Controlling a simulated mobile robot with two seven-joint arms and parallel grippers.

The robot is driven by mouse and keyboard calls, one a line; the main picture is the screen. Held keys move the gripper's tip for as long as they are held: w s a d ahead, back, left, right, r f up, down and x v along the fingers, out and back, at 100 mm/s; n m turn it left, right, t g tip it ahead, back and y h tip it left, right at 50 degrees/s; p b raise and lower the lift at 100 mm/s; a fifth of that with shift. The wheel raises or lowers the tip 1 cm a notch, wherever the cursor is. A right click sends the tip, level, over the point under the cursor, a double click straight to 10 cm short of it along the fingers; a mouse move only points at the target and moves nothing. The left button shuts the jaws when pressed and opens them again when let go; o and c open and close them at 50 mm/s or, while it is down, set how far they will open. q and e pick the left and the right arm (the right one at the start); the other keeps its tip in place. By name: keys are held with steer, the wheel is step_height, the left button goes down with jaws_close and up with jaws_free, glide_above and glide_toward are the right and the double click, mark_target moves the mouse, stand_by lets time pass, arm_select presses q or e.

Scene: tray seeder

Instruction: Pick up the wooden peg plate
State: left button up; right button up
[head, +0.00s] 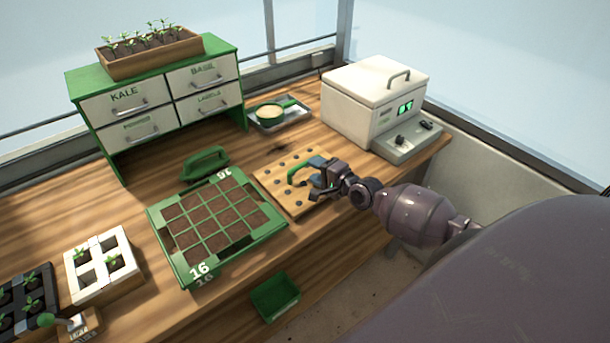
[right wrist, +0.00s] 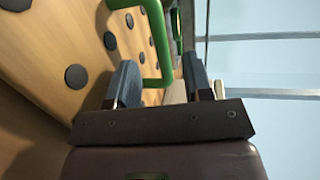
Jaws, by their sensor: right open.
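The wooden peg plate (head: 268,178) lies flat on the bench, right of the green tray. It is a light wood board with dark round pegs and a green arched handle (head: 297,170). My right gripper (head: 314,180) is at the handle, above the plate's right part, and hides some of it. In the right wrist view the plate (right wrist: 45,50) fills the left side, and the open fingers (right wrist: 160,82) stand on either side of the green handle (right wrist: 158,38). Contact with the handle cannot be told. My left gripper is not in view.
A green tray (head: 187,263) with soil cells marked 16 sits left of the plate. Behind are a green hand tool (head: 205,162), a dish of seed (head: 270,113) and a white heater box (head: 375,85). A green bin (head: 275,298) is below the front edge.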

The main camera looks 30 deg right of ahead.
mark_target(307, 176)
steer(key=shift+x, duration=2)
steer(key=shift+c, duration=0.4)
jaws_close()
steer(key=shift+r, duration=0.1)
